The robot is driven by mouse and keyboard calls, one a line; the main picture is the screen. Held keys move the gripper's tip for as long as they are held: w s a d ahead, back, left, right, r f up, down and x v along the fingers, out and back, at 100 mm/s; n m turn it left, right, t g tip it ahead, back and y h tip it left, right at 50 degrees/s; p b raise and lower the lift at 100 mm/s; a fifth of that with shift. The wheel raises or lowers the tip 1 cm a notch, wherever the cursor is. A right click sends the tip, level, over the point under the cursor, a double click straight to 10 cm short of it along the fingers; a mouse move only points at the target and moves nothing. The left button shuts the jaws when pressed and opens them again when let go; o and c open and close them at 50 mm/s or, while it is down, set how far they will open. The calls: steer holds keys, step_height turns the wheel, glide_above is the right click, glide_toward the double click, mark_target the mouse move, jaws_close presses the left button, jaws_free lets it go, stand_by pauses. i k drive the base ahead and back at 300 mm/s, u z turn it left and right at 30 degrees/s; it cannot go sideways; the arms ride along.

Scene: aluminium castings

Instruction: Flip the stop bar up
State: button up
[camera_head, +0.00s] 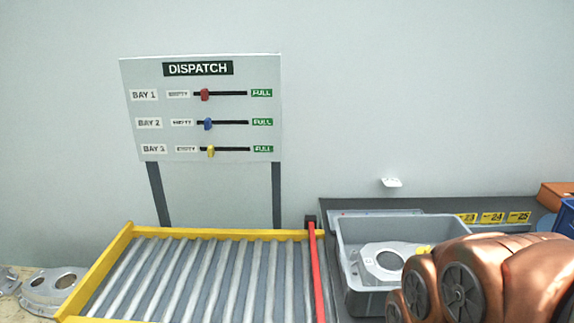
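The stop bar looks to be the long red bar (316,270) at the right end of the roller conveyor (131,239). Its far end meets a small dark block by the yellow rail, and it runs toward me along the rollers' right edge. The bar's near end is cut off by the bottom of the picture. It seems to lie flat across the conveyor's end. My copper-coloured arm fills the lower right corner, but my gripper is out of view.
A grey tote (343,251) holding a casting (381,260) stands right of the bar. A dispatch board (206,80) with three sliders stands behind the conveyor. More castings (50,288) lie at lower left. Orange and blue containers sit at the far right.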

mark_target(318, 300)
steer(key=z, duration=0.45)
steer(key=k, duration=1.1)
steer(key=u, duration=1)
steer(key=i, duration=0.5)
steer(key=u, duration=0.05)
